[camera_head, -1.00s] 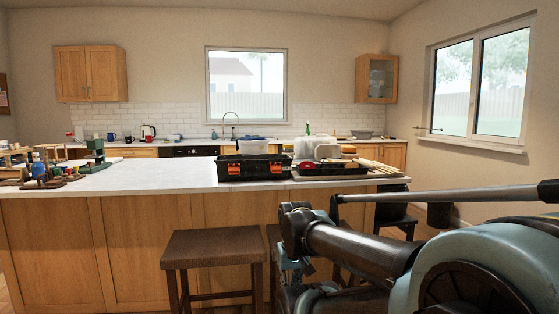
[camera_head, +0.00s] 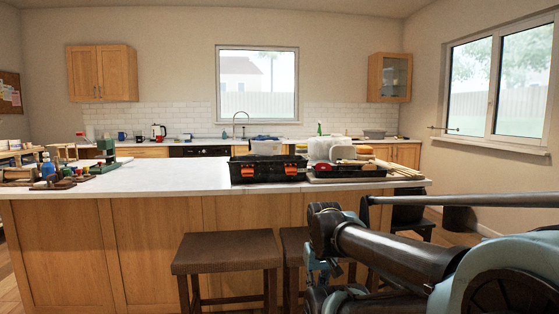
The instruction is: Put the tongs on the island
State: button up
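The island (camera_head: 150,178) has a pale top and wooden panels and stands across the middle of the view. I cannot make out the tongs for certain. My arm comes in from the lower right, its front end before the island's right half. Blue-grey parts (camera_head: 316,264) hang there, and I cannot tell whether they are my gripper or whether it holds anything. A long grey rod runs above the arm; I cannot tell whether it belongs to it.
A black toolbox (camera_head: 268,174) with orange latches and a dark tray (camera_head: 345,173) of tools and containers stand on the island's right half. Small tools (camera_head: 45,175) crowd its left end. The top between is clear. Brown stools (camera_head: 228,252) stand in front.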

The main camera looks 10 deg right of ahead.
aim_at(165, 174)
jog(key=i, duration=0.85)
jog(key=u, duration=0.05)
